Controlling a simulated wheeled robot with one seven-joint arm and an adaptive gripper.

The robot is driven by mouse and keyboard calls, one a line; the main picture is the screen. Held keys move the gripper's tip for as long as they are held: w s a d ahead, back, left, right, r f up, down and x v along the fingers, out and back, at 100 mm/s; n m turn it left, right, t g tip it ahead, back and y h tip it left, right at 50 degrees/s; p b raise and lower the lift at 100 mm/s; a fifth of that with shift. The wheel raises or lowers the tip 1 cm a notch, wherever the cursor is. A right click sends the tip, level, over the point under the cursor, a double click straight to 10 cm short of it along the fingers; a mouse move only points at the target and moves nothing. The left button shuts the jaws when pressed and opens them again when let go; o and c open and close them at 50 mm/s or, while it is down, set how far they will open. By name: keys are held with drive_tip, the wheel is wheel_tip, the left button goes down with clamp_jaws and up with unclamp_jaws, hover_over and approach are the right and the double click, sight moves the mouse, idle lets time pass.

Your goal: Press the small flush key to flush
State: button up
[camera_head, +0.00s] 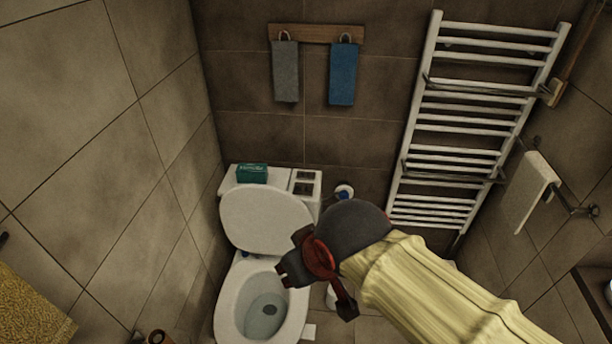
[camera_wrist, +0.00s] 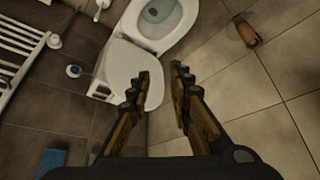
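A white toilet (camera_head: 226,318) stands in the corner with its lid (camera_head: 262,215) raised. On top of its tank, at the right end, is a panel with two dark flush keys (camera_head: 302,182). I cannot tell clearly which one is the small key. My gripper (camera_head: 288,272) is over the right side of the bowl, in front of the tank and apart from the keys. In the wrist view my gripper (camera_wrist: 163,73) has its two fingers apart with nothing between them. The flush keys (camera_wrist: 101,91) appear there left of the fingers, small and dim.
A green box (camera_head: 252,173) lies on the tank, left of the keys. A white towel radiator (camera_head: 470,110) stands at the right. Grey and blue towels (camera_head: 343,78) hang above the tank. A brown object (camera_wrist: 246,30) is on the floor.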

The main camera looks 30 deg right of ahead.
clamp_jaws()
idle(1.3)
